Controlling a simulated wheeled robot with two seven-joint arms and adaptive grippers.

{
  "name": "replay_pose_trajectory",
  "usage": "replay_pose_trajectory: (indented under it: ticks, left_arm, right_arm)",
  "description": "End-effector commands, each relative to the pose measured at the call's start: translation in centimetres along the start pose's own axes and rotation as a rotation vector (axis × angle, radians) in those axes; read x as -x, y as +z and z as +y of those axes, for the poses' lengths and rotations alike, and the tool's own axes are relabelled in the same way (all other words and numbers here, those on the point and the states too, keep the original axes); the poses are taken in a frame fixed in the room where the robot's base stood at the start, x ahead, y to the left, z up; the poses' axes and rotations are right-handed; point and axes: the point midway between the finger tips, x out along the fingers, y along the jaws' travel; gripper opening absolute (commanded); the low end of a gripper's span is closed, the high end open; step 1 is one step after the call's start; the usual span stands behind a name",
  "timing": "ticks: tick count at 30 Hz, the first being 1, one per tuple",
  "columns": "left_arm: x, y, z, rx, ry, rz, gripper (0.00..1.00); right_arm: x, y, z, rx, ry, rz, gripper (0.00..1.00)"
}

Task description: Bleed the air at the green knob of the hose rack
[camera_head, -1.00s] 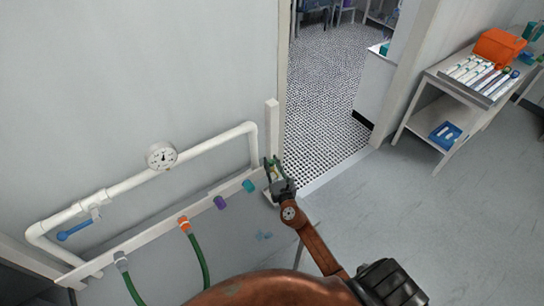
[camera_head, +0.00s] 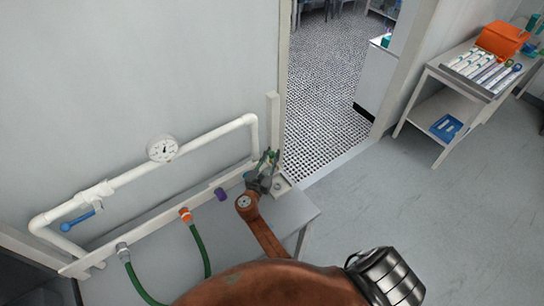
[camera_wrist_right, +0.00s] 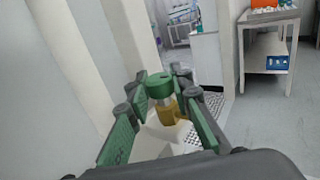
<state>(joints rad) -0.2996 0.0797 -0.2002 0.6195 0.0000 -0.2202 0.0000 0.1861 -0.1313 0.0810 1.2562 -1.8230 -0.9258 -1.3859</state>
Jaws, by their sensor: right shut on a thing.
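The green knob (camera_wrist_right: 160,86) shows in the right wrist view, on a brass stem, between the two green finger pads of my right gripper (camera_wrist_right: 163,95). The gripper is shut on the knob. In the head view my right gripper (camera_head: 268,166) is at the right end of the hose rack (camera_head: 160,220), and hides most of the knob there. The rack is a white rail along the wall with a grey fitting (camera_head: 123,250), an orange one (camera_head: 185,214) and a purple one (camera_head: 220,194). Green hoses hang from the grey and orange fittings. My left gripper is not in view.
A white pipe with a round gauge (camera_head: 162,149) and a blue valve handle (camera_head: 78,222) runs above the rack. A grey table (camera_head: 290,208) stands under the rack's right end. A doorway is to its right. A cart (camera_head: 436,75) with tubes stands farther right.

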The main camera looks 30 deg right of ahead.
Motion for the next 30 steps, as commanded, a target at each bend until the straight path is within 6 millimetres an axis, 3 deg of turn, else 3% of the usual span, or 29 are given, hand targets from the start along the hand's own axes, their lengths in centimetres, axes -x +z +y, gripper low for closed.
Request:
replay_pose_trajectory:
  ticks: [15,16,24,30]
  left_arm:
    - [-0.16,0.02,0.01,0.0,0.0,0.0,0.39]
    - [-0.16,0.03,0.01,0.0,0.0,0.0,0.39]
    - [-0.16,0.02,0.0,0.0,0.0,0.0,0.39]
    - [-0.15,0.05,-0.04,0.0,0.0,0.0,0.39]
  right_arm:
    - [0.02,0.06,0.06,-0.001,-0.019,0.0,0.0]
    - [0.01,0.06,0.06,-0.001,-0.019,0.0,0.21]
    - [-0.01,0.06,0.03,-0.001,-0.019,0.0,0.39]
    - [-0.02,0.04,0.01,-0.001,-0.019,0.0,0.39]
